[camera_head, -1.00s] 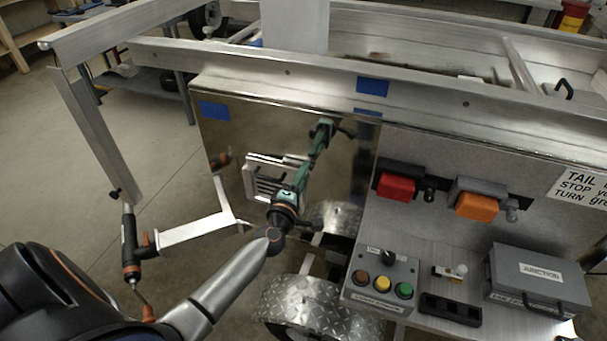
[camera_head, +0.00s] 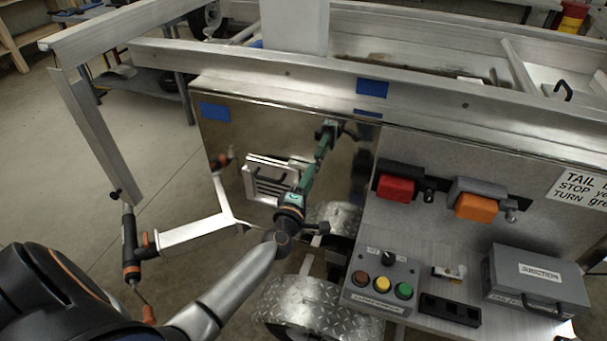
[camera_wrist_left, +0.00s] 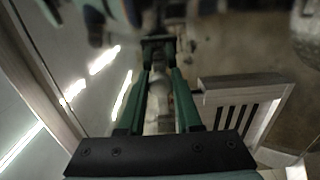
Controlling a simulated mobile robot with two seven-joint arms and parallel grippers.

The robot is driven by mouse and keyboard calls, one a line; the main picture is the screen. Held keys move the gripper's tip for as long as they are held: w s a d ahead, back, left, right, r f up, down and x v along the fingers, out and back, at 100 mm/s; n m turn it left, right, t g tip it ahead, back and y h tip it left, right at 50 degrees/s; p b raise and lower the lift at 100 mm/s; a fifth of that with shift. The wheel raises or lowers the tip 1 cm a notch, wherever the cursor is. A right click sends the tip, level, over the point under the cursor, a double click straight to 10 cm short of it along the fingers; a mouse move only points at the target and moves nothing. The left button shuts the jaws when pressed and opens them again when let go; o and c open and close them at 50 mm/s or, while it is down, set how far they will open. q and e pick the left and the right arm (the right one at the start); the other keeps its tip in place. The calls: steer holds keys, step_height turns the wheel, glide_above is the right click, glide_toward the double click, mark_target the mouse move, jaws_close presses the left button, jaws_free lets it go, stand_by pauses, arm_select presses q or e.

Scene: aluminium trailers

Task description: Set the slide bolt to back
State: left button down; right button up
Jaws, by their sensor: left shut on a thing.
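My left gripper (camera_head: 328,130) reaches along the shiny side panel of the trailer, its green fingers pointing up and away. It is shut on a small dark part (camera_head: 350,131), which I take to be the handle of the slide bolt. In the left wrist view the two green fingers (camera_wrist_left: 157,45) run to a dark, blurred piece at their tips. The bolt's body and its end position are mostly hidden by the gripper and the panel's reflections. My right gripper is not in view.
A white louvred vent (camera_head: 262,170) sits left of my gripper. Red (camera_head: 395,188) and orange (camera_head: 476,207) lamps, a button box (camera_head: 381,283) and a grey junction box (camera_head: 536,282) are to the right. A diamond-plate fender (camera_head: 312,308) lies below.

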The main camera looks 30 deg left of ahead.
arm_select(q)
steer(key=d, duration=0.2)
steer(key=w+d, duration=0.1)
steer(key=d, duration=0.1)
steer(key=shift+d, duration=0.35)
steer(key=c, duration=0.6)
jaws_free()
steer(key=shift+s, duration=0.1)
steer(key=shift+s+d+p, duration=0.1)
steer(key=shift+s+p, duration=0.2)
steer(key=shift+s, duration=0.05)
steer(key=v, duration=1.1)
steer(key=shift+s, duration=0.25)
